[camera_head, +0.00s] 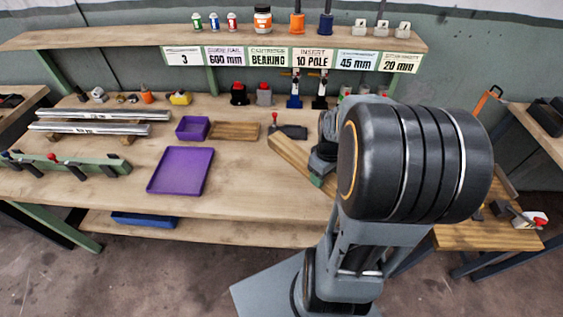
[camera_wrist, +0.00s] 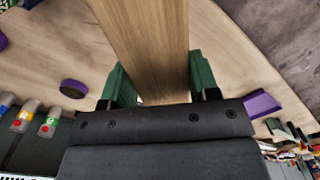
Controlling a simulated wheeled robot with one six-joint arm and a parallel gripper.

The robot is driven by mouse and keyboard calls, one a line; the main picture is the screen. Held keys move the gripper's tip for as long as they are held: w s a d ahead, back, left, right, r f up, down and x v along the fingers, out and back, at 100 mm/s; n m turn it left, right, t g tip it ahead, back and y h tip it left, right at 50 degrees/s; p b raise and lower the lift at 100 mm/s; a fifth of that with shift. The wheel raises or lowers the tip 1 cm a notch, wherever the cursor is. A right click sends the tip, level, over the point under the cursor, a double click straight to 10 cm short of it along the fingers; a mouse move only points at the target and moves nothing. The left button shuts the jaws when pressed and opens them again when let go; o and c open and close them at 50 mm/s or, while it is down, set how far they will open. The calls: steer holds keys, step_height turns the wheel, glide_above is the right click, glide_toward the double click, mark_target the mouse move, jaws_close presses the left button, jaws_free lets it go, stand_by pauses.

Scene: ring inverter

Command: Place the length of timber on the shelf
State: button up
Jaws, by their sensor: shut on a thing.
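The length of timber (camera_head: 298,163) is a long pale wooden bar, held at a slant over the right part of the workbench. My gripper (camera_head: 318,180) is shut on it, mostly hidden behind my arm. In the wrist view the timber (camera_wrist: 148,40) runs between the green fingers of my gripper (camera_wrist: 160,82). Whether the timber touches the bench is unclear. The raised wooden shelf (camera_head: 130,38) spans the back of the bench, with small bottles and other parts along its top and label cards on its front edge.
On the bench (camera_head: 110,190) are a purple tray (camera_head: 181,171), a small purple bin (camera_head: 193,128), a flat wooden board (camera_head: 234,131) and metal rails (camera_head: 105,122). A lower board (camera_head: 200,229) holds a blue tray (camera_head: 145,219). The shelf's left end is bare.

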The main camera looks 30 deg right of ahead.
steer(key=w+f+p, duration=0.1)
steer(key=w+f, duration=0.3)
steer(key=w, duration=0.5)
glide_above(298, 175)
steer(key=f, duration=0.4)
steer(key=shift+s+d+f+p, duration=0.1)
steer(key=shift+s+f+p, duration=0.15)
steer(key=shift+s+p, duration=0.15)
steer(key=shift+w+f, duration=0.4)
steer(key=shift+f, duration=1.7)
steer(key=shift+f, duration=0.1)
steer(key=shift+f, duration=0.15)
steer(key=o, duration=1.4)
steer(key=shift+c, duration=0.2)
